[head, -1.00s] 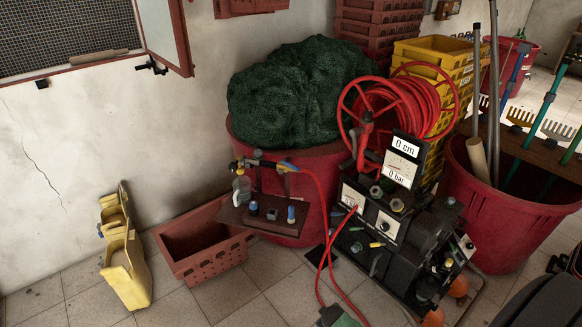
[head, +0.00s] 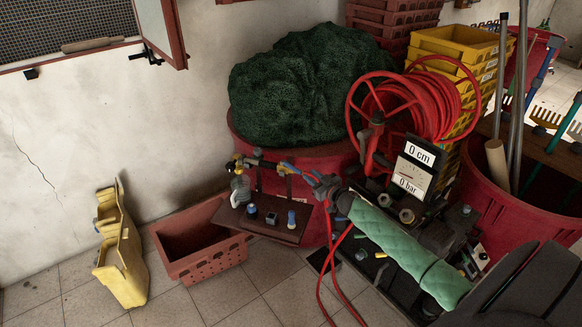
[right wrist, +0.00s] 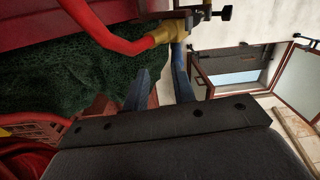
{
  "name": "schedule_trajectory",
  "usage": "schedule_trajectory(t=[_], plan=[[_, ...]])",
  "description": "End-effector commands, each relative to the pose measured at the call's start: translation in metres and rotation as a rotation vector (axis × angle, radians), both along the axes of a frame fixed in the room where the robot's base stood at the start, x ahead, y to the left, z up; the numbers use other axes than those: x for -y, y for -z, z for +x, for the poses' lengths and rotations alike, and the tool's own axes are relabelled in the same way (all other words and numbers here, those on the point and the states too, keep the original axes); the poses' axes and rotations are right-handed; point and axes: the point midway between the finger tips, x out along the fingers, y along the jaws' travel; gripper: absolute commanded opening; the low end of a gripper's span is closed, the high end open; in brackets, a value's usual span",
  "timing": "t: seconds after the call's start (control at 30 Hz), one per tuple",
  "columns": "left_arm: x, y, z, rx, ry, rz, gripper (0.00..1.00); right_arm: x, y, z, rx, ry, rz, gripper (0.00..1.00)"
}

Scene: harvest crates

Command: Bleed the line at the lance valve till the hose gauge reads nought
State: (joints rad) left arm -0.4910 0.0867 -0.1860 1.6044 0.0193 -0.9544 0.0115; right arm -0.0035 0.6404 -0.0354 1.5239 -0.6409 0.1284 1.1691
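The lance (head: 265,163) lies across a stand above a small brown shelf (head: 262,225), with a blue lever (head: 289,168) at its valve end. The red hose (head: 335,250) hangs beside the shelf. My right gripper (head: 320,182) comes in from the lower right, close to the lance's right end. In the right wrist view its two fingers (right wrist: 160,85) stand apart, just short of the yellow lance fitting (right wrist: 168,32) and red hose; contact with the blue lever is unclear. The gauge (head: 413,167) carries signs reading "0 cm" and "0 bar". My left gripper is out of view.
A red hose reel (head: 415,105) stands on the dark machine behind my right arm. A red tub with green netting (head: 300,85) is behind the shelf. A brown crate (head: 205,265) and a yellow container (head: 122,265) sit on the floor at left.

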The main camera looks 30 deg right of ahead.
Motion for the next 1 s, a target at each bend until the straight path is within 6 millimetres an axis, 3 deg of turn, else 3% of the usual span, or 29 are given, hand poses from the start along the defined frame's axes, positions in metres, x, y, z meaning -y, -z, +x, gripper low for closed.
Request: schedule_trajectory(t=[0.2,0.47,1.0], plan=[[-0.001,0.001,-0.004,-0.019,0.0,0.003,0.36,-0.018,-0.004,-0.003,-0.014,-0.094,0.221,0.26],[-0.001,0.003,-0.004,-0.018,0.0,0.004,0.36,-0.019,-0.005,0.001,-0.027,-0.096,0.307,0.26],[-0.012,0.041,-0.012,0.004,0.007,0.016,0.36,-0.032,-0.006,0.058,-0.027,-0.093,0.306,0.26]])
